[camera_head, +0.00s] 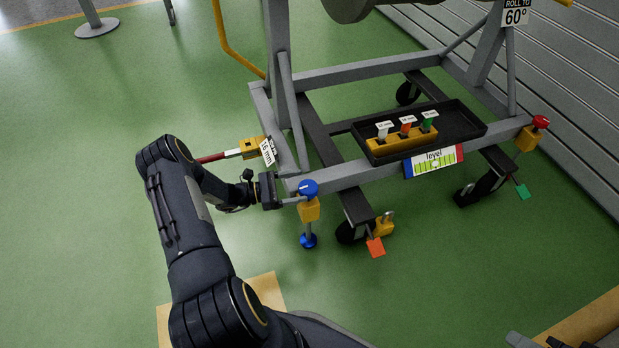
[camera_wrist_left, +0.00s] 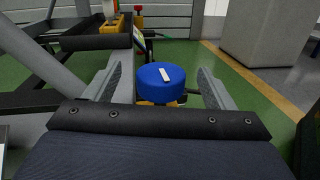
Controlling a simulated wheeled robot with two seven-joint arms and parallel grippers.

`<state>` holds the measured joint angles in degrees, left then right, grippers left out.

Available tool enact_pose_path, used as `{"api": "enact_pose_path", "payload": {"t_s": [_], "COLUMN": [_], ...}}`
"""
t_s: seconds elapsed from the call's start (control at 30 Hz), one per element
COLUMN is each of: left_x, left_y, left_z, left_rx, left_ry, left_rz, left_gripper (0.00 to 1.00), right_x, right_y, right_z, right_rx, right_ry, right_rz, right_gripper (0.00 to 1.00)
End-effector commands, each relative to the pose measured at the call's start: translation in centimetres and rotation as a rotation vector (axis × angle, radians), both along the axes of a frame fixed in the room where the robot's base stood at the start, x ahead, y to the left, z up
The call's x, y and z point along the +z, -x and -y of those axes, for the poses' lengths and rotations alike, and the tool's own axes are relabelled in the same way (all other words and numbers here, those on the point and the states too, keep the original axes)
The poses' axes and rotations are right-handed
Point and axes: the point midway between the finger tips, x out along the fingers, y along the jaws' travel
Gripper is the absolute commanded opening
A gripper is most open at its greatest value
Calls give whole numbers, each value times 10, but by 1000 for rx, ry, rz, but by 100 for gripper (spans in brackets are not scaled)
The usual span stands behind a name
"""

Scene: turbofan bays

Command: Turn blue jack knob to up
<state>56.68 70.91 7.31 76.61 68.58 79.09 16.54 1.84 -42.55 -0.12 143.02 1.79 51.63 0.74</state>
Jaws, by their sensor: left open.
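The blue jack knob (camera_head: 308,188) is a round blue cap on top of a yellow jack body (camera_head: 310,209) at the stand's near corner. A blue foot (camera_head: 308,240) is at the jack's lower end, near the floor. In the left wrist view the knob (camera_wrist_left: 162,83) has a white mark on its top and lies between the two finger tips. My left gripper (camera_head: 291,202) is open beside the knob, one finger on each side with gaps showing. Whether a finger touches the knob cannot be told. My right gripper is not clearly seen.
The grey wheeled stand (camera_head: 380,71) fills the middle. A red knob (camera_head: 541,121) is at the right corner.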

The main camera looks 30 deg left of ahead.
Motion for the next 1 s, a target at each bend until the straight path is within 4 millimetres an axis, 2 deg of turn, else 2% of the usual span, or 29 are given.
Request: {"api": "enact_pose_path", "payload": {"t_s": [0.07,0.17,0.6,1.0], "left_x": [-15,-22,-23,-21], "left_y": [11,13,-30,-38], "left_z": [-6,-6,41,49], "left_rx": [18,26,25,27], "left_ry": [21,32,32,31], "left_rz": [-50,-71,-67,-66], "left_gripper": [77,77,77,77], "right_x": [1,0,-16,-17], "right_y": [0,0,0,0], "right_z": [0,0,0,0], "right_rx": [0,0,0,0], "right_ry": [0,0,0,0], "right_rz": [0,0,0,0], "right_gripper": [36,36,36,36]}}
